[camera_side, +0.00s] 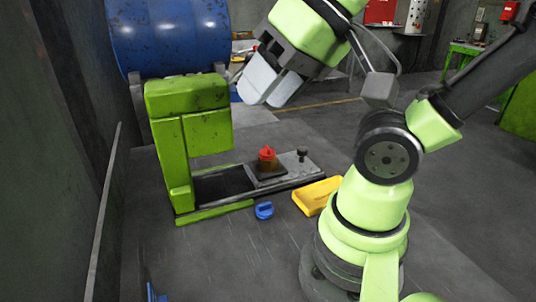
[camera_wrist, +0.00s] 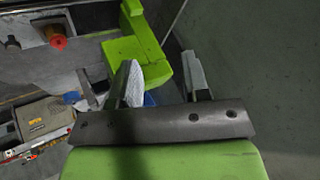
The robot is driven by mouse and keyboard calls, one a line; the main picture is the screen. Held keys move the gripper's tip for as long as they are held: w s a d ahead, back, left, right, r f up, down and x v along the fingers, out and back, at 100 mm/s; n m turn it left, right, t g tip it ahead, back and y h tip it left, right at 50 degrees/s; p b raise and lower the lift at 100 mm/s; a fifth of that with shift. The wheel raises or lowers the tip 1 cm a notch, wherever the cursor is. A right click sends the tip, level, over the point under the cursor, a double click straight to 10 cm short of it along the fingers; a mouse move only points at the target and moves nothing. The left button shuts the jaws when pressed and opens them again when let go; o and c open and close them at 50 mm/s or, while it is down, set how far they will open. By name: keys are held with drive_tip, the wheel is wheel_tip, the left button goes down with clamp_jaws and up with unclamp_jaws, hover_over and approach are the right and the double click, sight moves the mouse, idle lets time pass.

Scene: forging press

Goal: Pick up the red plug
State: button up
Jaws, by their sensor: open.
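The red plug (camera_side: 267,154) stands upright on a dark square plate (camera_side: 268,172) on the bed beside the green press (camera_side: 187,105). In the wrist view the red plug (camera_wrist: 58,42) is near the upper left, outside the space between the fingers. My gripper (camera_side: 263,103) is high above the bed, tilted, with its pale fingers pointing down to the left. In the wrist view its fingers (camera_wrist: 159,68) are apart with nothing held between them. A clear gap separates the gripper from the plug.
A dark knob (camera_side: 302,153) stands on the bed just right of the plug. A yellow tray (camera_side: 316,196) and a blue ring-like part (camera_side: 264,211) lie in front of the bed. A blue drum (camera_side: 170,38) is behind the press. The tabletop in front is mostly clear.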

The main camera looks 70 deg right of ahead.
drive_tip(key=shift+o, duration=0.4)
drive_tip(key=o, duration=0.5)
wheel_tip(320, 180, up, 5)
drive_tip(key=m+g+h, duration=0.2)
drive_tip(key=m+g, duration=0.5)
hover_over(268, 149)
drive_tip(key=f, duration=2.3)
drive_tip(key=shift+s+f, duration=0.25)
drive_tip(key=shift+w+f, duration=0.2)
drive_tip(key=shift+f, duration=2.8)
